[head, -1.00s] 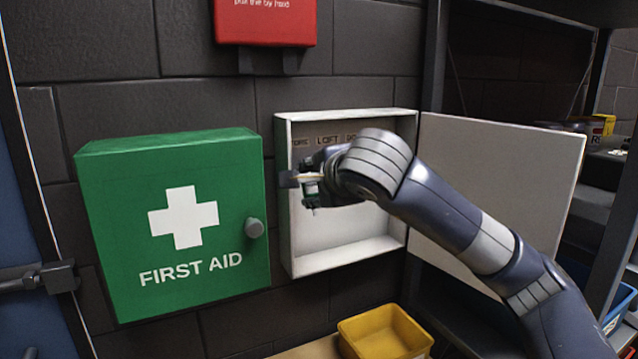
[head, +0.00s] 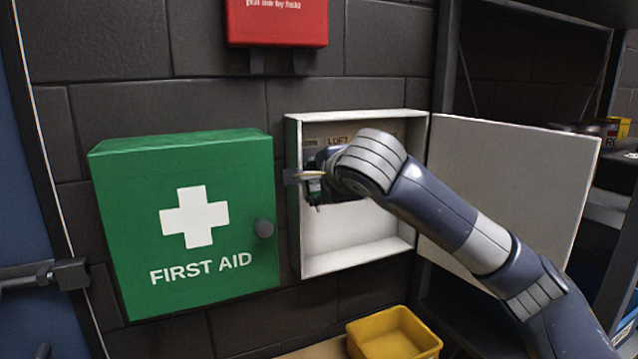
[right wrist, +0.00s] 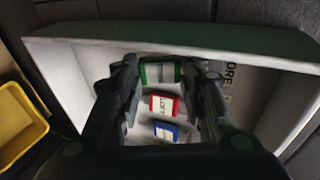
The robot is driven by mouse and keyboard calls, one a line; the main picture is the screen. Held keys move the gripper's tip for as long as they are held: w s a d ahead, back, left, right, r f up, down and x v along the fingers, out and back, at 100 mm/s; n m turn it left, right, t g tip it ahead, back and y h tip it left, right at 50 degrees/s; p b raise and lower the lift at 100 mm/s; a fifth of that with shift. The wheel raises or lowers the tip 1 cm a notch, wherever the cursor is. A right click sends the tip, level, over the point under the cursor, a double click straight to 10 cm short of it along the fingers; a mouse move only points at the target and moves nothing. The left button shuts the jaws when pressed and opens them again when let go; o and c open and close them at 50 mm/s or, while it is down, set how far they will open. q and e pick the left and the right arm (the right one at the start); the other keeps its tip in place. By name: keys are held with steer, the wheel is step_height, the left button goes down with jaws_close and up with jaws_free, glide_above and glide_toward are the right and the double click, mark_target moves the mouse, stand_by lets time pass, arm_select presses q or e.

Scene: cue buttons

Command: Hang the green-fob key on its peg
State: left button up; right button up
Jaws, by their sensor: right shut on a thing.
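The green-fob key shows as a green fob (right wrist: 160,72) between the fingertips of my right gripper (right wrist: 158,78) in the right wrist view. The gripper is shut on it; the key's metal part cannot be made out. In the head view my right gripper (head: 306,180) is at the left part of the open white key cabinet (head: 350,262), in front of its interior. A label strip with "LOFT" (head: 339,141) runs along the back above it. The pegs are hidden or too small to tell. My left gripper is not in view.
In the right wrist view a red fob (right wrist: 164,105) and a blue fob (right wrist: 166,131) show inside the cabinet. The open cabinet door (head: 510,190) is to the right, a green first aid box (head: 190,270) to the left. A yellow bin (head: 395,335) stands below.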

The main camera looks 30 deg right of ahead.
steer(key=o, duration=1)
steer(key=v, duration=1.2)
steer(key=shift+r, duration=0.1)
